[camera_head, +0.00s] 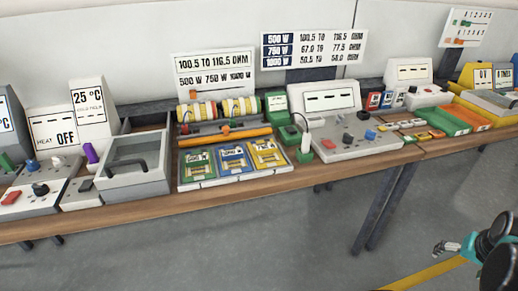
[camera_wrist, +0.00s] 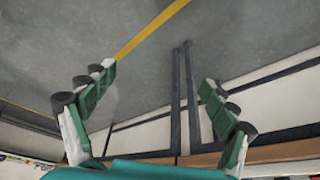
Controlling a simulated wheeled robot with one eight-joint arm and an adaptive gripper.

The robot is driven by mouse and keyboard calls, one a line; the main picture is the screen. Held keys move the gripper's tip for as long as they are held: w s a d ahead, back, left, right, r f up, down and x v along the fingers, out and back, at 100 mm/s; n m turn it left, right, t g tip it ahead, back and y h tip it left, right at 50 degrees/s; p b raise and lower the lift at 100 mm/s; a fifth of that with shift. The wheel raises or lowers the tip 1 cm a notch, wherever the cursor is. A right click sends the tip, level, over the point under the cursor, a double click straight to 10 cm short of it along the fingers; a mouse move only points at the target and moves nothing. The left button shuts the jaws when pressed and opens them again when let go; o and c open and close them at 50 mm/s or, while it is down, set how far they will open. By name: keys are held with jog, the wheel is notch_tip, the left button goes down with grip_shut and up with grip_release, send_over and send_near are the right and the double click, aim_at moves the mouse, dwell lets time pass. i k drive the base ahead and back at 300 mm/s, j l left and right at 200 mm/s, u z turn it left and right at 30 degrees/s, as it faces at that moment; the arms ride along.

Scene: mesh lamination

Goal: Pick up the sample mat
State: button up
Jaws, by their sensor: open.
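Three flat mat-like pieces lie side by side in a light tray (camera_head: 225,182) on the bench: a green one (camera_head: 198,165), a blue one (camera_head: 233,158) and a yellow one (camera_head: 268,153). I cannot tell which thing is the sample mat. Yellow banded rolls (camera_head: 196,111) lie behind the tray, with an orange bar (camera_head: 226,141) between. My gripper (camera_head: 445,247) is at the lower right of the head view, in front of the bench and well away from the tray. In the wrist view my gripper (camera_wrist: 157,78) has its green fingers spread, with nothing between them.
A grey lidded box (camera_head: 135,165) and a heater unit (camera_head: 53,130) stand left of the tray. A console with knobs (camera_head: 350,135) stands right of it, then flat coloured trays (camera_head: 440,121). The floor (camera_head: 300,235) before the bench is clear.

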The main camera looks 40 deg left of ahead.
aim_at(232, 160)
jog(key=u, duration=1.95)
